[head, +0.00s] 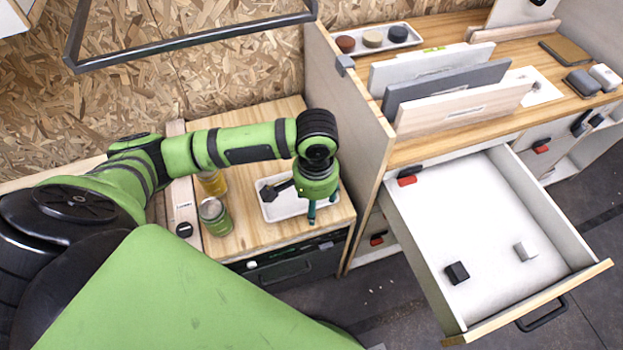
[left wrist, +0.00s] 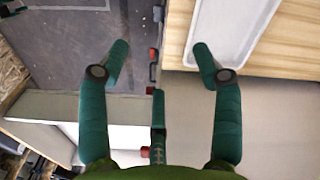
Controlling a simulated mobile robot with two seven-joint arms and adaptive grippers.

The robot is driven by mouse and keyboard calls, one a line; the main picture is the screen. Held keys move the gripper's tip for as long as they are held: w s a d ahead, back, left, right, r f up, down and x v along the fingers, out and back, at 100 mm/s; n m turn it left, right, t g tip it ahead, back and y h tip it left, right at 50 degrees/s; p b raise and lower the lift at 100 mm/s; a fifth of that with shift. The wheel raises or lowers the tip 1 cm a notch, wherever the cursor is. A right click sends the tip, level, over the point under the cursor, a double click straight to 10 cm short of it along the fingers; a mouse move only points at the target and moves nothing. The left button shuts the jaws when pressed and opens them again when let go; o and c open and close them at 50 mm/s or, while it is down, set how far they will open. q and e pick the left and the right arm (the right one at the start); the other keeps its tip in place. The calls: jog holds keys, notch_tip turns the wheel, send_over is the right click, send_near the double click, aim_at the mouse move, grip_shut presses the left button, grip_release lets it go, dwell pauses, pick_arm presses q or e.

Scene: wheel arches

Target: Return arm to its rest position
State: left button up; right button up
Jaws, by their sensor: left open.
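My left arm (head: 240,143) reaches in from the left in the head view, over the low wooden counter. My left gripper (head: 322,212) points down at the right edge of that counter, next to a white tray (head: 283,211). In the left wrist view my left gripper (left wrist: 162,65) has its green fingers spread wide, with nothing between them. The tray also shows in the left wrist view (left wrist: 228,30), beyond the right finger. My right gripper is not in view.
An open drawer (head: 480,215) holds a black block (head: 456,273) and a grey-white block (head: 525,250). An upright panel (head: 350,130) stands just right of the gripper. Jars (head: 215,217) stand on the counter (head: 245,240). A dark metal frame (head: 190,42) hangs above.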

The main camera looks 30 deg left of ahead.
pick_arm(q)
jog(key=shift+f, duration=0.2)
dwell(0.6)
jog(key=s+d+f+m+t+h, duration=0.1)
jog(key=s+d+m+t+h, duration=0.2)
jog(key=d, duration=0.5)
jog(key=s+a+f+n+y, duration=0.2)
jog(key=s+a+n+y, duration=0.1)
jog(key=s+a, duration=0.65)
notch_tip(320, 180, down, 25)
jog(key=s, duration=0.2)
jog(key=s+a+f+g, duration=0.2)
jog(key=s+a+f, duration=0.1)
jog(key=s+f, duration=0.9)
jog(key=s, duration=0.3)
jog(key=shift+f, duration=0.35)
